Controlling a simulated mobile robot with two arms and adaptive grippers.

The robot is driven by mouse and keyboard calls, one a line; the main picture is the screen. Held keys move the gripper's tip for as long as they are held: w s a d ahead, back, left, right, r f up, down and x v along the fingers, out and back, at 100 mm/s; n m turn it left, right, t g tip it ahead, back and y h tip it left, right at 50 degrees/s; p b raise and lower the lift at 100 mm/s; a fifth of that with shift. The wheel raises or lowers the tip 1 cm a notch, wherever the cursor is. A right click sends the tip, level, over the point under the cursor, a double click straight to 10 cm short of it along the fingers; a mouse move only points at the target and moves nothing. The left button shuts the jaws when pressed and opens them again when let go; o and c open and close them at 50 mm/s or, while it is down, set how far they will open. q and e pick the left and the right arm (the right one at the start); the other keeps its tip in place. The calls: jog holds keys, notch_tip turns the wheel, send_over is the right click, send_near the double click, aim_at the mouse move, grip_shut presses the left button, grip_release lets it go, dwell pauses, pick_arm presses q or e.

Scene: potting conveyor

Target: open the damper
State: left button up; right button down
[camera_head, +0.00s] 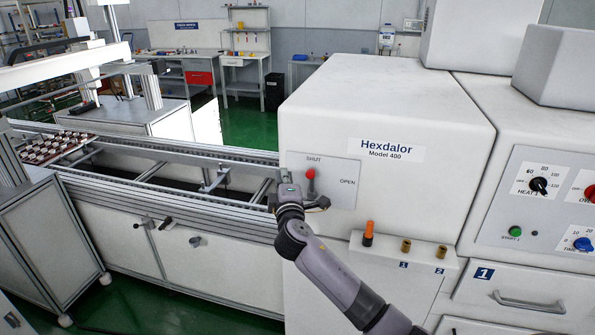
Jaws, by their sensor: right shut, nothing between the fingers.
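The damper's plate (342,196) is a light grey panel on the side of the white Hexdalor Model 400 housing. It is marked SHUT at the top and OPEN to the right. Its lever has a red knob (310,173) that stands upright, just under the word SHUT. My right gripper (286,178) is at the left edge of the plate, just left of the red knob, with its fingers shut and empty. I cannot tell whether it touches the lever. The gripper and wrist hide the lower left of the plate and perhaps the lever's foot. My left gripper is not in view.
A conveyor (160,175) runs along the left into the housing. Below the plate a ledge (405,262) carries an orange-handled part (368,233) and two brass fittings. A control panel (540,205) with knobs is at the right. Free room lies above the lever and right of it.

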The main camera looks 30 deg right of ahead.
aim_at(311, 185)
jog(key=d+p, duration=0.1)
jog(key=d, duration=0.1)
jog(key=s+d+p, duration=0.1)
jog(key=shift+d+f+p, duration=0.25)
jog(key=shift+d+p, duration=0.05)
jog(key=shift+d, duration=0.05)
jog(key=shift+w, duration=0.15)
